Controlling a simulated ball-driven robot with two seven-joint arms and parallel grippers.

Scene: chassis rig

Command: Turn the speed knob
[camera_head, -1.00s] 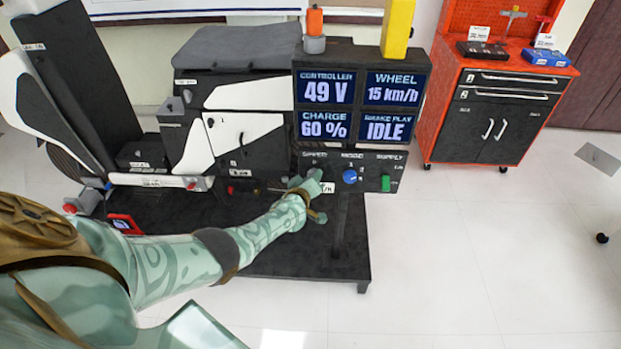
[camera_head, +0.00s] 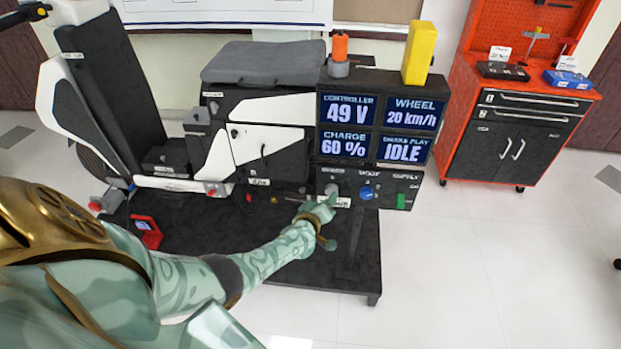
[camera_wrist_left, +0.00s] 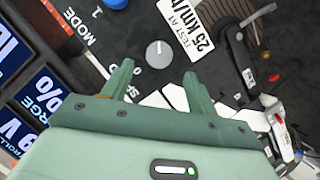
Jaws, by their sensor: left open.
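The speed knob (camera_head: 331,189) is a small grey knob at the left of the dark control panel, under the display. In the left wrist view the grey knob (camera_wrist_left: 159,54) shows a pale pointer line and lies just beyond my fingertips, in line with the gap between them. My left gripper (camera_head: 325,206) is just below the knob in the head view. Its two green fingers (camera_wrist_left: 157,70) are open, with nothing between them. The display (camera_head: 378,128) reads wheel 20 km/h. A label (camera_wrist_left: 187,30) beside the knob reads "TEST AT 25 km/h". My right gripper is not in view.
A blue mode knob (camera_head: 367,192) and a green supply switch (camera_head: 401,201) sit right of the speed knob. A white scooter body (camera_head: 265,152) stands behind on the black platform (camera_head: 200,232). A red tool cabinet (camera_head: 515,135) stands at the right, with clear floor in front.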

